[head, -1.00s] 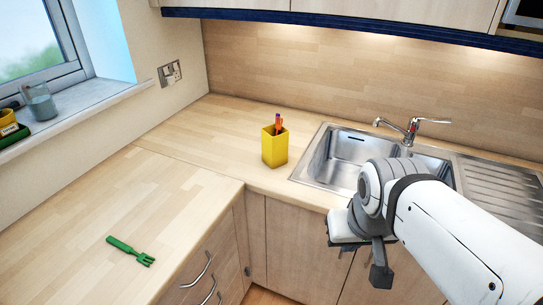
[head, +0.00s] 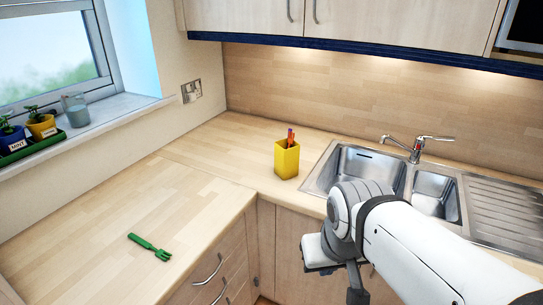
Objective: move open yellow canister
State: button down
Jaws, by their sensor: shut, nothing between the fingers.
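The open yellow canister (head: 286,162) stands upright on the wooden worktop near the inner corner, just left of the sink. Orange and dark pen-like sticks (head: 291,136) rise out of its open top. My gripper (head: 335,278) is in front of the lower cupboards, below and to the right of the canister and apart from it. It is shut and empty; its fingertips are partly hidden by the wrist.
A steel sink (head: 375,172) with a tap (head: 414,147) is right of the canister. A green fork (head: 150,247) lies on the left worktop. Potted plants (head: 40,125) and a glass (head: 75,110) stand on the windowsill. The worktop left of the canister is clear.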

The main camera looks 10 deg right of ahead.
aim_at(286, 161)
jog(key=z, duration=0.05)
jog(key=i, duration=1)
jog(key=u, duration=0.05)
